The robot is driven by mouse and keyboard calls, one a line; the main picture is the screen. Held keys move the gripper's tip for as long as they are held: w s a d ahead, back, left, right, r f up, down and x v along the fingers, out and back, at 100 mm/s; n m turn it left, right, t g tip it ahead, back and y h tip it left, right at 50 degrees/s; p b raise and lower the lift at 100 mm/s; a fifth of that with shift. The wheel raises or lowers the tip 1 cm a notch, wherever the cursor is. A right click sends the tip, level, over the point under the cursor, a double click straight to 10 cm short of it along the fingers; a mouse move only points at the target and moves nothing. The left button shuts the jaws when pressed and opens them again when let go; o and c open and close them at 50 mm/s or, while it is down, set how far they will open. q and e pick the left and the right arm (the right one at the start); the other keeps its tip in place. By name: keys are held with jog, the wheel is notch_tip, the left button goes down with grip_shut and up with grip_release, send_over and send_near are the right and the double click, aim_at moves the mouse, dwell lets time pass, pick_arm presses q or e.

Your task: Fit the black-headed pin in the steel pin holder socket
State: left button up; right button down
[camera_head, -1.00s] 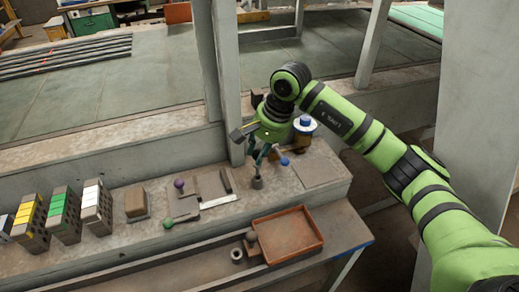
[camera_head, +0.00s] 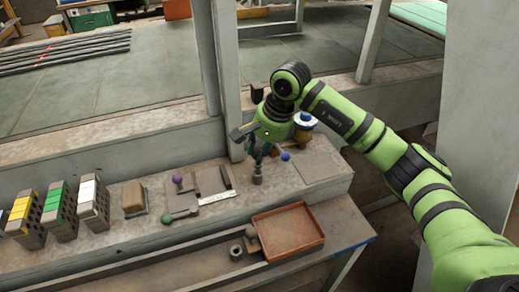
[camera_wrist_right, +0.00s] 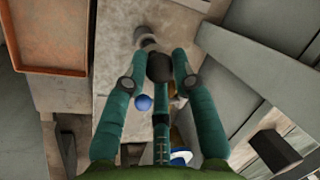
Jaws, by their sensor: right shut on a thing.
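My right gripper (camera_head: 262,157) points down over the ledge and its fingers are closed in. In the right wrist view, a round black pin head (camera_wrist_right: 160,67) sits between the fingers. A grey steel cylinder (camera_head: 257,178), which looks like the pin holder socket, stands right below the fingertips. It also shows just beyond the black head in the right wrist view (camera_wrist_right: 147,42). The pin's shaft is hidden, so I cannot tell whether it enters the socket. My left gripper is not in view.
A blue ball-headed piece (camera_head: 285,156) and a blue-and-white container (camera_head: 304,122) stand close to the gripper. A post (camera_head: 228,90) rises behind it. Purple (camera_head: 178,178) and green (camera_head: 166,219) ball-headed pieces lie left. An orange tray (camera_head: 313,212) is in front.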

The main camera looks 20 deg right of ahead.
jog(key=shift+f+b, duration=1.1)
jog(key=shift+f, duration=0.1)
jog(key=c, duration=0.9)
grip_release()
jog(key=shift+c, duration=0.2)
jog(key=shift+r, duration=0.1)
jog(key=v, duration=1.2)
